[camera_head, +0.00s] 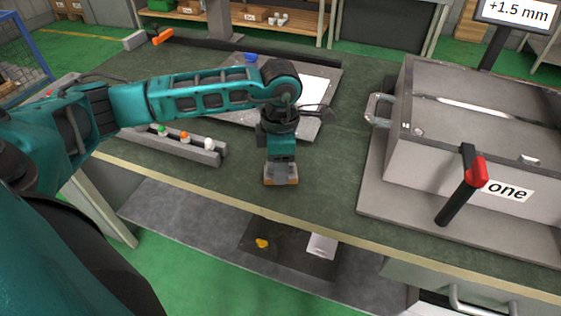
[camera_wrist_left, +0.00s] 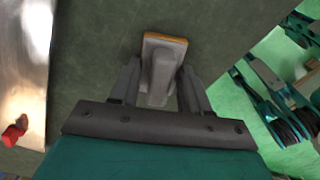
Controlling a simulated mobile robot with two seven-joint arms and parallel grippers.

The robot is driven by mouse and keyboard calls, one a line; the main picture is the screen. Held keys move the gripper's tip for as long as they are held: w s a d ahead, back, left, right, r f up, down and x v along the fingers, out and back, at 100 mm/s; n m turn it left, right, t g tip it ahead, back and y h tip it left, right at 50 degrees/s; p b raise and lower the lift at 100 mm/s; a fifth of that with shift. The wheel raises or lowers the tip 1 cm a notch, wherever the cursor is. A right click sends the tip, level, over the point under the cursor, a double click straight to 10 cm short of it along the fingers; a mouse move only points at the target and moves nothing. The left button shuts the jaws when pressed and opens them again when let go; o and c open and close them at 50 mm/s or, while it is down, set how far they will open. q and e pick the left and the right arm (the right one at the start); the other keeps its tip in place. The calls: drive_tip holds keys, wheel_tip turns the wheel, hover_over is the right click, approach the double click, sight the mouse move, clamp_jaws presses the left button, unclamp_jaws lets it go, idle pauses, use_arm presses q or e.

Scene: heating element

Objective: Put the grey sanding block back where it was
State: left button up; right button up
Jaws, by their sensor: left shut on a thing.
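The grey sanding block (camera_head: 281,179) has an orange-brown layer along its bottom edge. It is at the near part of the green worktop (camera_head: 325,185), close to the front edge. My left gripper (camera_head: 281,168) points down and is shut on the block's grey upper part. In the left wrist view the block (camera_wrist_left: 163,45) sits between the two fingers of the gripper (camera_wrist_left: 160,85). I cannot tell whether its underside touches the worktop. My right gripper is not in view.
A grey rail with coloured knobs (camera_head: 205,153) lies left of the block. A plate with a white sheet (camera_head: 316,92) is behind my arm. A large grey box (camera_head: 440,150) with a red-and-black handle (camera_head: 474,172) stands right. The worktop between block and box is clear.

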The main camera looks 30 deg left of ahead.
use_arm(q)
drive_tip(key=shift+f, duration=0.1)
drive_tip(key=o, duration=1)
wheel_tip(320, 180, up, 12)
drive_tip(key=shift+r, duration=0.15)
idle(0.4)
